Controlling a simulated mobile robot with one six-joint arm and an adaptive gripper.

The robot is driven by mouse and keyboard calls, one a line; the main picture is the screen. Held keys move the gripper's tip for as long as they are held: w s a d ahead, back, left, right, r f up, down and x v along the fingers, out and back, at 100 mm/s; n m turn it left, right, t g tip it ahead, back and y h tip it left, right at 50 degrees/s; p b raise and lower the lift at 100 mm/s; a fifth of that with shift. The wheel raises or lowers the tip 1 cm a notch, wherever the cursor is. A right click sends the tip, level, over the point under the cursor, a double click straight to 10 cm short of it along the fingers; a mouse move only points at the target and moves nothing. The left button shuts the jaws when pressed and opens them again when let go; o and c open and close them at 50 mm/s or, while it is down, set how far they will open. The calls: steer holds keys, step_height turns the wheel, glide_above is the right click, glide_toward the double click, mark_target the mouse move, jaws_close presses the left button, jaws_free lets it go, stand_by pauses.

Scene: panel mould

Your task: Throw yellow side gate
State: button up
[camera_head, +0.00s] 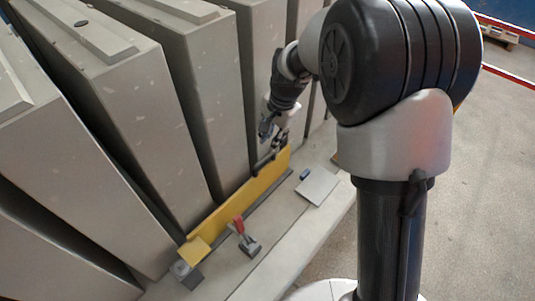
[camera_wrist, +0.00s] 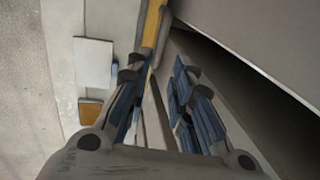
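The yellow side gate (camera_head: 240,200) is a long upright strip along the foot of the grey concrete panels. A dark bar-like handle (camera_head: 264,162) shows near its far end. My gripper (camera_head: 271,130) is above that far end, close to the panel faces. In the wrist view my gripper (camera_wrist: 160,88) has its two blue-grey fingers apart. The gate's yellow edge (camera_wrist: 151,28) runs away from between the fingertips there. I see nothing held; whether a finger touches the gate cannot be told.
Tall grey panels (camera_head: 170,110) stand close on the left with narrow gaps. A red-handled clamp (camera_head: 240,227), a pale plate (camera_head: 317,187) and a small blue item (camera_head: 305,174) lie on the ledge. A grey block (camera_head: 191,279) is at the gate's near end. Open floor (camera_head: 480,190) lies right.

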mark_target(267, 157)
steer(key=f, duration=0.3)
steer(key=w+a+f+b, duration=0.1)
steer(key=f, duration=0.5)
steer(key=shift+w+a, duration=0.15)
steer(key=shift+c, duration=0.2)
jaws_close()
